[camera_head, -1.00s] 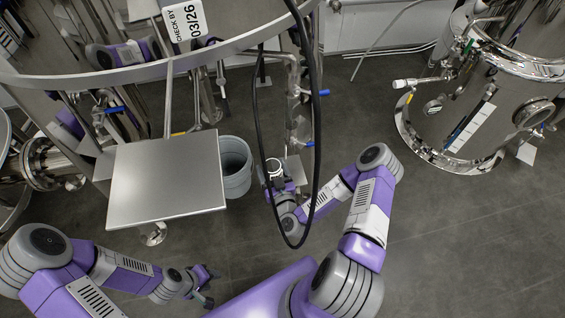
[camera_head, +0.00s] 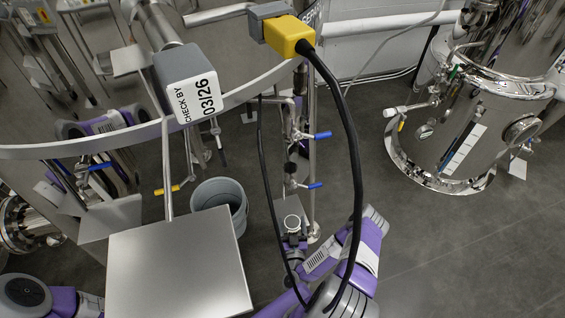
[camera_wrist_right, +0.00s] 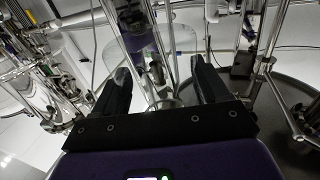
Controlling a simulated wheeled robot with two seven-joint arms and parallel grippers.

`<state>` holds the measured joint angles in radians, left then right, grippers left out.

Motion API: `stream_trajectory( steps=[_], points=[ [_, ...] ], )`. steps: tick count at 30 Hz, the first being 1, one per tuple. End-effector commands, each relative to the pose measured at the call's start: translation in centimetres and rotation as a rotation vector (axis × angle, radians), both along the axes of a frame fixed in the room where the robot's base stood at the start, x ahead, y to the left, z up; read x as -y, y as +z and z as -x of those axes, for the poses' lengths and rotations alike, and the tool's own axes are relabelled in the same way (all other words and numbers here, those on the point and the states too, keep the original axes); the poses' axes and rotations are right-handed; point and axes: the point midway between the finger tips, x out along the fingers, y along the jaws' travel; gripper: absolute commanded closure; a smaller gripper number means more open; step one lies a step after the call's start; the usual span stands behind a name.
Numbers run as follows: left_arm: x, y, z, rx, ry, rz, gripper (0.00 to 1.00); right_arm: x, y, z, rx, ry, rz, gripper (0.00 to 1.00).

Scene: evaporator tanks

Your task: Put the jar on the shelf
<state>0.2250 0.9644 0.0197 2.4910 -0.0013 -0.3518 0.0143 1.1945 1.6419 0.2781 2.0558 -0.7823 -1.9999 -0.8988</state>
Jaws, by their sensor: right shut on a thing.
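The jar (camera_head: 292,222) is a small, clear container with a pale round rim, seen from above in the head view. My right gripper (camera_head: 293,240) is shut on it and holds it above the floor, left of the hanging black cable. In the right wrist view the fingers of the right gripper (camera_wrist_right: 162,75) stand either side of the see-through jar, whose outline is hard to make out. A flat steel plate (camera_head: 180,268), which looks like the shelf, lies at the lower left, apart from the jar. My left gripper is out of view.
Pipes with blue-handled valves (camera_head: 322,136) rise behind the jar. The black cable (camera_head: 355,160) hangs in front of my right arm. A steel tank (camera_head: 465,140) stands at the right, with bare floor before it.

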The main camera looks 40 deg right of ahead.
Motion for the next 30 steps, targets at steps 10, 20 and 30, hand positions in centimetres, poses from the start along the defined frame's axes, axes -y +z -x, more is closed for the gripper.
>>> stream_trajectory(
  steps=[10, 20, 30],
  points=[
    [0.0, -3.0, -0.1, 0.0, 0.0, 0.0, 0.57, 4.2, -0.1, -6.5, 0.005, -0.003, 0.002, 0.59],
    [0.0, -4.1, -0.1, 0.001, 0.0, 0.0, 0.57, 5.0, -1.4, -7.9, 0.0, -0.002, -0.002, 0.59],
    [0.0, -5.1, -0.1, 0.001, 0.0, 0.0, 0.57, 5.0, -3.4, -7.9, 0.001, 0.0, -0.001, 0.59]
  ],
)
